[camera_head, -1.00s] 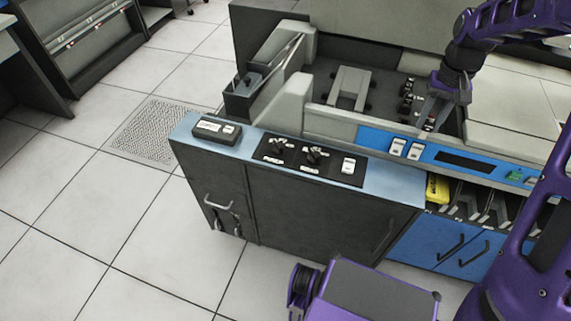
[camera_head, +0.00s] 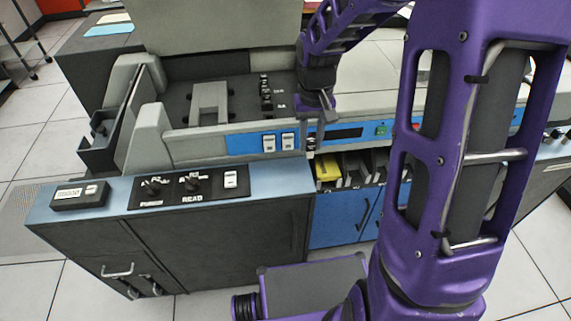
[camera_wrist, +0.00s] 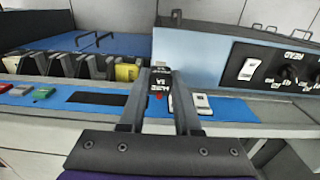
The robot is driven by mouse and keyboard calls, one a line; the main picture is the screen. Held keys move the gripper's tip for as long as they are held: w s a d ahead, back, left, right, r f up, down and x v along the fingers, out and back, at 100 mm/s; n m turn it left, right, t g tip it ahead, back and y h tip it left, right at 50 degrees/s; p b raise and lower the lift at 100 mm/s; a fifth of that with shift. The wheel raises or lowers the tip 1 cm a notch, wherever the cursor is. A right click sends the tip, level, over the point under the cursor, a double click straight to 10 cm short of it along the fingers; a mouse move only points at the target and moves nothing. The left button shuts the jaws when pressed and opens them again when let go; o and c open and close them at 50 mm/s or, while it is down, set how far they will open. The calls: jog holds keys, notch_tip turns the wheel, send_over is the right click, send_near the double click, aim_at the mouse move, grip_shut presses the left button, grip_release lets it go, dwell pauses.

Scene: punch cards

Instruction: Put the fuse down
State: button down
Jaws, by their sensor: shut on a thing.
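My gripper (camera_wrist: 158,95) is shut on a small dark fuse (camera_wrist: 160,86) with white lettering, which shows between the two fingers in the wrist view. In the head view my gripper (camera_head: 318,105) hangs over the front edge of the machine, just right of the dark recess. A column of small dark parts with white labels (camera_head: 266,92) stands in the recess, left of my gripper.
A yellow piece (camera_head: 327,170) sits in the slots below my gripper. White switches (camera_head: 288,141) line the blue strip. Clear ledge lies right of the panel.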

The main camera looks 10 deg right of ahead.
aim_at(311, 139)
notch_tip(311, 139, down, 9)
jog(key=shift+r+b, duration=0.15)
jog(key=shift+b, duration=0.7)
jog(key=shift+f, duration=0.25)
jog(key=c, duration=0.6)
grip_release()
jog(key=shift+r, duration=0.1)
jog(key=shift+r, duration=0.1)
notch_tip(311, 139, up, 12)
jog(key=p, duration=0.2)
jog(key=shift+r+p, duration=0.1)
jog(key=shift+p, duration=0.2)
